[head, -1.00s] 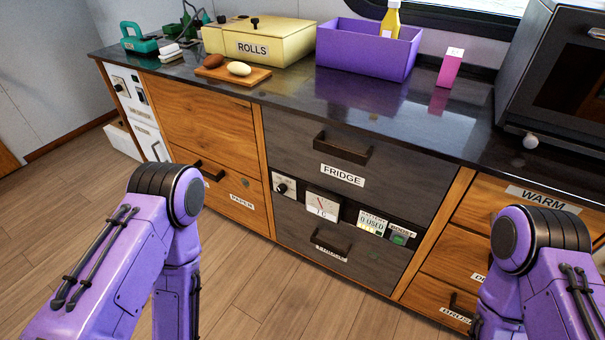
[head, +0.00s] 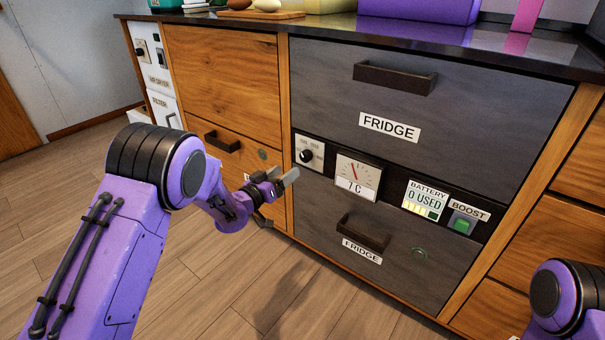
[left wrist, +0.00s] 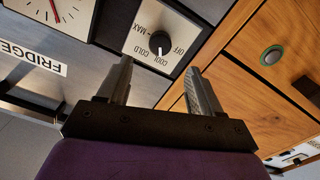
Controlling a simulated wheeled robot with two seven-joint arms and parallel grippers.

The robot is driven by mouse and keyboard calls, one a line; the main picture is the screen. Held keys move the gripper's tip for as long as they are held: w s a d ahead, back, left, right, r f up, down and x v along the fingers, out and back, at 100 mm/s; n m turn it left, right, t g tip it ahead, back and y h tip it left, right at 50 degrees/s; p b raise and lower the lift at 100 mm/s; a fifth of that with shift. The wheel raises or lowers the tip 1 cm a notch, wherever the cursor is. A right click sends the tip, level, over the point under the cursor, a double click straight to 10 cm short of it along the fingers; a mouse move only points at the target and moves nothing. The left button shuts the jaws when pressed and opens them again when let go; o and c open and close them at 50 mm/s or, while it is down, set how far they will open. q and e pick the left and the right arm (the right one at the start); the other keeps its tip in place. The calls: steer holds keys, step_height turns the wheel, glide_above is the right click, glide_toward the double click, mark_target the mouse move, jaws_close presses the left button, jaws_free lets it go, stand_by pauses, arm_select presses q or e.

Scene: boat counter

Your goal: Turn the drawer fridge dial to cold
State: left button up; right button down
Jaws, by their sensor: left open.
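The fridge dial (head: 306,156) is a black knob on a white plate at the left end of the panel between the two grey fridge drawers. In the left wrist view the dial (left wrist: 159,42) shows upside down, with lettering reading OFF, MAX, COOL and COLD around it. My left gripper (head: 283,181) is open and empty, a little below and left of the dial. In the left wrist view its two fingers (left wrist: 160,85) point toward the dial plate, with the knob beyond the tips and not between them. My right gripper is out of view.
Dark handles stick out from the upper drawer (head: 395,77) and lower drawer (head: 363,232). The wooden floor (head: 210,300) is clear.

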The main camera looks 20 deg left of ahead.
mark_target(304, 159)
arm_select(q)
steer(key=b+x, duration=0.2)
steer(key=x, duration=0.6)
steer(key=shift+w+d+f, duration=0.15)
steer(key=shift+w+f, duration=0.05)
steer(key=shift+w, duration=0.05)
steer(key=shift+w+d+r, duration=0.15)
steer(key=shift+w+d, duration=0.05)
steer(key=shift+w, duration=0.3)
steer(key=c, duration=1.1)
